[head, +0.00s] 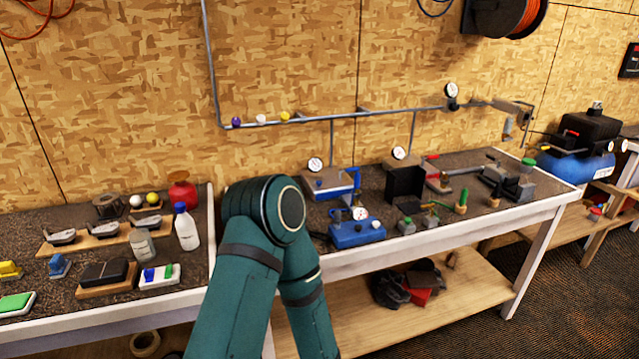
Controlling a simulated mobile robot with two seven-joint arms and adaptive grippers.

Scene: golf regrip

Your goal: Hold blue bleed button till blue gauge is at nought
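A blue box (357,235) with a white-faced round gauge (361,214) sits near the front edge of the right bench. Behind it is a second blue unit (330,188) with its own round gauge (315,164). The needle readings are too small to tell. A white block (160,277) with a blue and a green part lies on the left bench. I cannot tell which part is the blue bleed button. One of my teal arms is bent in the middle of the view, its elbow beside the blue box. Neither gripper is visible; the arm hides part of the benches.
The right bench (545,190) also carries a black box (404,183), a green-handled tool (462,200) and small containers. A pipe with gauges runs along the wall. The left bench holds a white bottle (186,230), a red flask (182,190) and mounted club heads.

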